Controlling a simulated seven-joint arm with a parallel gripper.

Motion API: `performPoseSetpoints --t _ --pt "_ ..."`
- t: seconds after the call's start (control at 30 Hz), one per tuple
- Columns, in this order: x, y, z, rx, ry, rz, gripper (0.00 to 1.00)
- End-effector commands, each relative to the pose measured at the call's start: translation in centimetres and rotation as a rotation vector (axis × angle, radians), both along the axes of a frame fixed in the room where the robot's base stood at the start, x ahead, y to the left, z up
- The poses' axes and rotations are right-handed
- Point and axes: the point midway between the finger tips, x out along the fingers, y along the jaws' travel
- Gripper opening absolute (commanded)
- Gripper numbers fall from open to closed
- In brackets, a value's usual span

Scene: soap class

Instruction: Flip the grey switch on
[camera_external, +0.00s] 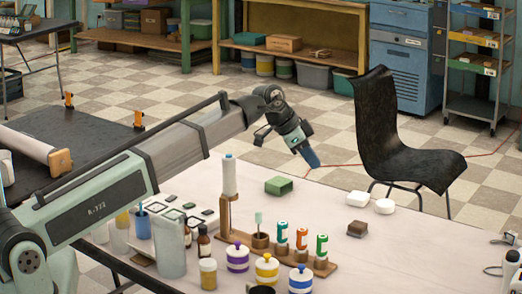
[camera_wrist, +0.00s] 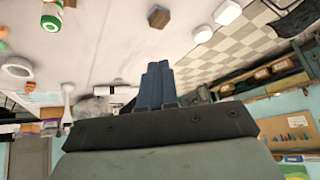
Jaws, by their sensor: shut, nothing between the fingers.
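My gripper (camera_external: 312,160) hangs in the air above the far side of the pale table (camera_external: 440,253), near a green block. Its blue fingers are pressed together with nothing between them. In the wrist view, my gripper (camera_wrist: 159,68) also shows its fingers closed side by side, with a brown block beyond the tips. I cannot clearly pick out a grey switch in either view. A small pale grey device (camera_external: 513,258) with a cable is cut off at the right edge of the external view. I cannot tell if it is the switch.
The green block (camera_external: 279,186), two white soap-like pieces (camera_external: 357,198) and the brown block (camera_external: 357,229) lie on the table. Bottles, striped jars (camera_external: 267,268) and a wooden stand (camera_external: 222,219) fill the left and front. A black chair (camera_external: 386,135) stands behind. The table's right middle is clear.

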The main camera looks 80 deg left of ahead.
Motion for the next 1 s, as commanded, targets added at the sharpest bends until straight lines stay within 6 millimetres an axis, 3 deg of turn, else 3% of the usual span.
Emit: performPoseSetpoints --t 0.03,0.2,0.5,0.7,0.8,1.0 --pt "-2.1 2.3 -0.3 -0.010 0.027 0.051 0.00" --pt "-9.1 8.7 -1.2 -0.056 0.124 0.219 0.00" --pt "-22.9 17.6 -2.4 -0.146 0.285 0.536 0.00" --pt "-31.3 21.1 -2.8 -0.204 0.373 0.729 0.00" --pt "-34.2 22.0 -2.9 -0.225 0.402 0.795 0.00" --pt "-36.8 22.8 -3.1 -0.245 0.430 0.857 0.00"
